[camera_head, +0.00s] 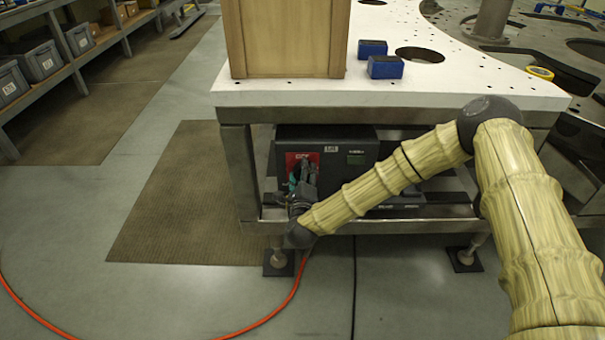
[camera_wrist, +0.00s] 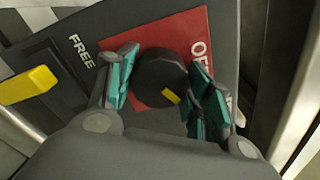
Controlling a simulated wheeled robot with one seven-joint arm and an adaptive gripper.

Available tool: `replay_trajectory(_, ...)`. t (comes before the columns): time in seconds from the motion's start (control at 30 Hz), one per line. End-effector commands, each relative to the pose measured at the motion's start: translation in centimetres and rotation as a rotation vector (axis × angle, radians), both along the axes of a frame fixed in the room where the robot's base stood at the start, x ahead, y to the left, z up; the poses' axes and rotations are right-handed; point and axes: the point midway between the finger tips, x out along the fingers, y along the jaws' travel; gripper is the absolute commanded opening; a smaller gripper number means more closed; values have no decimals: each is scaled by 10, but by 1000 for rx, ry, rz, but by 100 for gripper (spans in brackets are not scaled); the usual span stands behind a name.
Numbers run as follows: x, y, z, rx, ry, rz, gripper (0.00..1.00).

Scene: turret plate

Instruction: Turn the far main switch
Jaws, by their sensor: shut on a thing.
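The main switch is a black round knob (camera_wrist: 160,78) with a yellow mark, on a red plate (camera_wrist: 195,35) in the wrist view. My gripper (camera_wrist: 162,88) has its teal-padded fingers on either side of the knob, shut on it. In the wrist view the word "FREE" shows left of the plate and part of another word, starting "OF", on the red. In the head view the red plate (camera_head: 293,159) is on the front of a dark control box (camera_head: 358,146) under the table. My gripper (camera_head: 303,180) hides the knob there.
The white perforated table top (camera_head: 420,92) overhangs the box. A metal frame post (camera_head: 238,175) stands left of my gripper, and a lower rail (camera_head: 400,225) runs below. A yellow part (camera_wrist: 28,85) shows at left in the wrist view. An orange cable (camera_head: 275,318) lies on the floor.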

Motion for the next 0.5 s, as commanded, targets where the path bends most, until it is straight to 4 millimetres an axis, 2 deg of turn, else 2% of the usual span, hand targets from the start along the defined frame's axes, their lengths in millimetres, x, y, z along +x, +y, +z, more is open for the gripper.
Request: replay_trajectory(0.5, 0, 2, 2, -491, -2, 3, 27)
